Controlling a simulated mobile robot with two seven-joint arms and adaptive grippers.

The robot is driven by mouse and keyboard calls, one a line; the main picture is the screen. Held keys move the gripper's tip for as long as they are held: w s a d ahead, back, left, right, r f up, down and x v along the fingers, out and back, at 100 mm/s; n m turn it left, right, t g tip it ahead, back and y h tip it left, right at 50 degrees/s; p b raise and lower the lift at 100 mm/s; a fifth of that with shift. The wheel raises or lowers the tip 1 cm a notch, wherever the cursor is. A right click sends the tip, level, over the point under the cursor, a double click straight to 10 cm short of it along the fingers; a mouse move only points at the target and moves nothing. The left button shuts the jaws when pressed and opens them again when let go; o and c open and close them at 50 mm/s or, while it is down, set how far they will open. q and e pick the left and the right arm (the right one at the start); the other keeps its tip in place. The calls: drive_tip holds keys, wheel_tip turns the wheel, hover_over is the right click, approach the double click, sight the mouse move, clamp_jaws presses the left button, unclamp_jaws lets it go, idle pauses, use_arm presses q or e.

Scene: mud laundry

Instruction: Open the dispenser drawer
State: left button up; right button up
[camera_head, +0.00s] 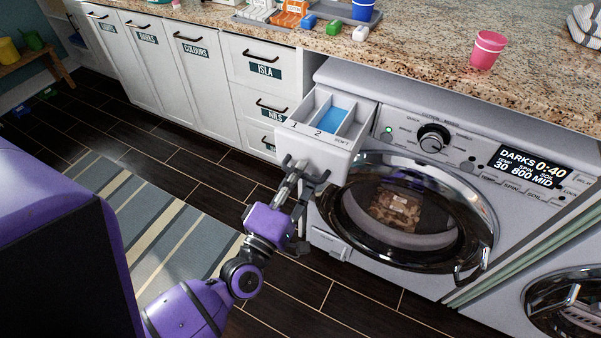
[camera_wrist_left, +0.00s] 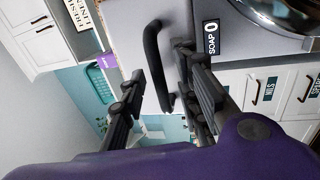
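The dispenser drawer (camera_head: 341,152) stands pulled out of the washing machine's upper left. Its compartments show from above, marked 1, 2 and SOFT, with blue in the middle one. My left gripper (camera_head: 306,168) is at the drawer's front, below its top edge. In the left wrist view its two fingers (camera_wrist_left: 161,62) are apart, with the dark curved drawer handle (camera_wrist_left: 152,50) between them. I cannot tell whether a finger touches the handle. The handle is hidden by the gripper in the head view. My right gripper is not in view.
The washing machine (camera_head: 400,125) has its round door (camera_head: 410,215) closed, right of the drawer. The granite counter (camera_head: 420,50) above holds a pink cup (camera_head: 487,50) and a grey tray (camera_head: 330,38). White cabinets (camera_head: 205,75) stand left. A striped rug (camera_head: 150,215) lies on the floor.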

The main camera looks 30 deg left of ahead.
use_arm(q)
drive_tip(key=s+f, duration=0.2)
drive_tip(key=s, duration=0.9)
drive_tip(key=shift+a, duration=0.2)
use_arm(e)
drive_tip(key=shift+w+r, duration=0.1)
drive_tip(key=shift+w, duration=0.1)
use_arm(q)
drive_tip(key=shift+s, duration=0.1)
drive_tip(key=s+d+f+m+g+h+p, duration=0.15)
drive_tip(key=d+f+m+g+h, duration=0.35)
drive_tip(key=f+m, duration=0.55)
drive_tip(key=s+a+f+m+g+y+p, duration=0.2)
drive_tip(key=s+f+m+g, duration=0.1)
drive_tip(key=s, duration=0.4)
drive_tip(key=s+a+f+m+g+y+p, duration=0.1)
drive_tip(key=s+a+f+m+g+y, duration=0.1)
drive_tip(key=s, duration=0.4)
wheel_tip(320, 180, down, 3)
drive_tip(key=shift+s+r+m+g+y+p, duration=0.2)
drive_tip(key=shift+s+m+g+y+p, duration=0.15)
drive_tip(key=shift+m+g+y, duration=0.65)
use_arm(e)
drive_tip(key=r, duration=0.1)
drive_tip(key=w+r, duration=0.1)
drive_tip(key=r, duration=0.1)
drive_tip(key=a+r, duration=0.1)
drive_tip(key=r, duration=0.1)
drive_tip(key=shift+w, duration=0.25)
